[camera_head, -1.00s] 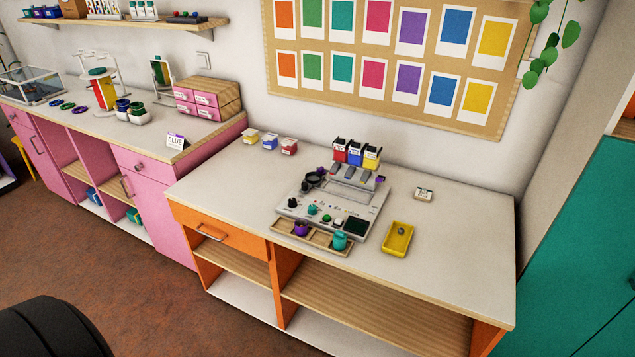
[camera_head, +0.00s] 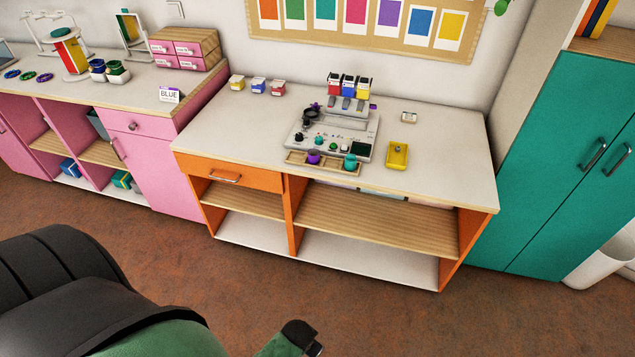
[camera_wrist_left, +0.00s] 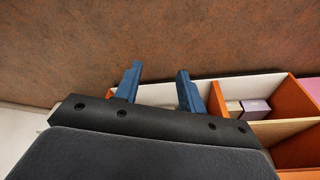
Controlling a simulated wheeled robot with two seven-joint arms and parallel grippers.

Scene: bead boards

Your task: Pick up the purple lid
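A small rounded purple piece (camera_head: 314,157) sits in the wooden tray (camera_head: 332,166) at the front of the grey board (camera_head: 345,140) on the worktop. It is too small to tell whether it is a loose lid or a lidded pot. A teal piece (camera_head: 350,161) sits to its right in the same tray. In the left wrist view my left gripper (camera_wrist_left: 157,70) has its two blue fingers apart with nothing between them. It points at the brown floor and the orange unit's shelves, away from the purple piece. My right gripper is not in view.
Red, blue and yellow bins (camera_head: 348,85) stand behind the board. A yellow tray (camera_head: 397,156) lies right of it. Small pots (camera_head: 258,85) stand at the back left. The worktop's right end is clear. A teal cabinet (camera_head: 560,150) stands to the right.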

